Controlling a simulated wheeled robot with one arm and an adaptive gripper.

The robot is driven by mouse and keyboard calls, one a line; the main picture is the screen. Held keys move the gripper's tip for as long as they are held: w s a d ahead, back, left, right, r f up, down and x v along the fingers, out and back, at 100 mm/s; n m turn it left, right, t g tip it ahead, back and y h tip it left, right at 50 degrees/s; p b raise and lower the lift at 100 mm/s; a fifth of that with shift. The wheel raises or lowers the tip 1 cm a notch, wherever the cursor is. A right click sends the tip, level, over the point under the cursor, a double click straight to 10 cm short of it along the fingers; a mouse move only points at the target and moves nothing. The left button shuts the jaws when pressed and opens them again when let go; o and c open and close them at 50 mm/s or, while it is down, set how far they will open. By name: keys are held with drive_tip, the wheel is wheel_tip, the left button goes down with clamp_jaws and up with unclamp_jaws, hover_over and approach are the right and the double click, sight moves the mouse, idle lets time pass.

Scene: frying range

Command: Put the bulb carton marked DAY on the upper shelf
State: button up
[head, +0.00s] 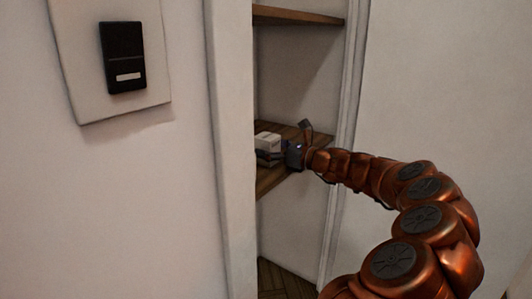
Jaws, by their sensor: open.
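A small pale carton (267,141) sits on the wooden lower shelf (275,179) inside a narrow recess. Its marking is too small to read, so I cannot tell whether it says DAY. My gripper (284,142) is open at the carton's right side, with one finger raised and the other low across the carton's near side. I cannot tell whether the fingers touch it. The wooden upper shelf (300,16) is higher in the recess; the part of it in view is bare. The left ends of both shelves are hidden behind the wall edge.
A pale wall edge (232,150) stands close on the left of the recess, and a white frame (346,110) borders it on the right. A black switch (123,57) on a light plate is on the left wall. Open space lies between the shelves.

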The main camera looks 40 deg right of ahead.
drive_tip(key=shift+w+a, duration=0.15)
drive_tip(key=shift+w, duration=0.15)
drive_tip(key=c, duration=1.4)
drive_tip(key=shift+o, duration=0.2)
drive_tip(key=shift+r, duration=0.1)
